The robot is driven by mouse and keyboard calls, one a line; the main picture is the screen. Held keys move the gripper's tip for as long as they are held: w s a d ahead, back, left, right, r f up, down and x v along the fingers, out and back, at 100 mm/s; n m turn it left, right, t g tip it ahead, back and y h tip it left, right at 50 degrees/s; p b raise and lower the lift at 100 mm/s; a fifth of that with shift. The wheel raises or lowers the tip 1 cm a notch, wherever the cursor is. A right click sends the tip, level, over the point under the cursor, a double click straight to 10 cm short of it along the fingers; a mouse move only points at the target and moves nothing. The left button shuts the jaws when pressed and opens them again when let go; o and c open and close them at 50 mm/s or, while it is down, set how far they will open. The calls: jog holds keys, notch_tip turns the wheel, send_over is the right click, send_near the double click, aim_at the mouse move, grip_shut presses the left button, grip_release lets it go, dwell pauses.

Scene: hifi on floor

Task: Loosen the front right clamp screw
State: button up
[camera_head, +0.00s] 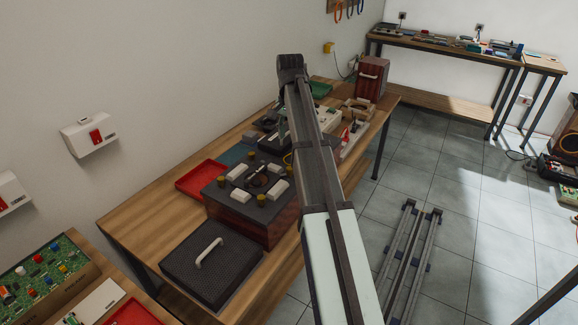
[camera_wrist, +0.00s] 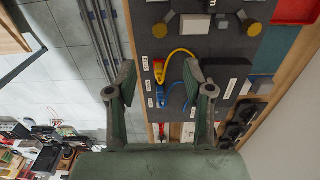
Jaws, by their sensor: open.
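A dark-topped box with reddish sides (camera_head: 238,218) stands on the wooden table in the head view. Its top carries pale clamp blocks and several yellow-brown knobs, one at its right corner nearest me (camera_head: 277,199). In the wrist view, two such knobs, one on the left (camera_wrist: 159,31) and one on the right (camera_wrist: 254,29), show at the top edge beside a pale block (camera_wrist: 195,24). I cannot tell for sure which is the front right clamp screw. My gripper (camera_wrist: 160,82) is open and empty, its fingers apart from the knobs. In the head view my arm mostly hides it.
A black lid-like panel with a white handle (camera_head: 210,265) lies in front of the box. A red tray (camera_head: 202,178) is at its left. Yellow (camera_wrist: 159,70) and blue (camera_wrist: 191,82) cable parts lie beyond the fingers. Grey rails (camera_head: 408,250) lie on the floor.

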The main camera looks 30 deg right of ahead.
aim_at(290, 168)
notch_tip(290, 168, down, 13)
jog(key=shift+f+p, duration=0.2)
jog(key=shift+p, duration=1)
grip_shut()
